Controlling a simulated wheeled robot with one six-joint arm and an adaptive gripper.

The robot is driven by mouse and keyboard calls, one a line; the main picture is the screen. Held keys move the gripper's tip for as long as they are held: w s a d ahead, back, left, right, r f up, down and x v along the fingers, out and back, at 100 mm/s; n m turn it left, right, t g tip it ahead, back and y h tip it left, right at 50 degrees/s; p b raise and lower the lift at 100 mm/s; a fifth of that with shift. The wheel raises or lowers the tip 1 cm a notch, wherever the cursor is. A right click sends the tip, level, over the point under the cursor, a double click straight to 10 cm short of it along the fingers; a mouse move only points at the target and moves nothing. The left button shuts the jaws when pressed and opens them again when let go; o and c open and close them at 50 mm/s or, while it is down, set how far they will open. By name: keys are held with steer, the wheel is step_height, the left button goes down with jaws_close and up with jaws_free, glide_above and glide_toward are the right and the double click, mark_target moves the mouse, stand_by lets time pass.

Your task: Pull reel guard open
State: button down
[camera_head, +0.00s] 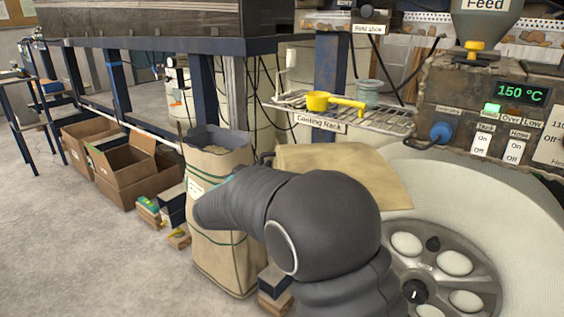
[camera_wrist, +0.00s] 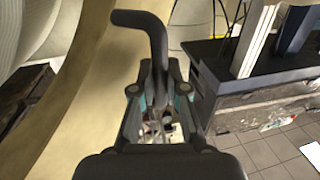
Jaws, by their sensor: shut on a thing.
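The reel guard looks to be the tan panel (camera_head: 350,165) behind my arm in the head view; in the wrist view, a tan curved surface (camera_wrist: 85,90) runs along the left. A dark bent handle bar (camera_wrist: 155,35) rises between my fingers in the wrist view. My gripper (camera_wrist: 158,95) is shut on the lower part of this handle.
A cooling rack (camera_head: 385,118) with a yellow scoop (camera_head: 332,102) stands behind the panel. A control box (camera_head: 490,110) reading 150 °C is above the reel. A tan sack (camera_head: 215,220) and cardboard boxes (camera_head: 125,165) stand left. The grey floor (camera_head: 70,250) at left is clear.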

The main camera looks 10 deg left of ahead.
steer(key=shift+a, duration=0.2)
steer(key=c, duration=1.2)
jaws_free()
steer(key=shift+d, duration=0.1)
steer(key=shift+w, duration=0.1)
steer(key=v, duration=1.2)
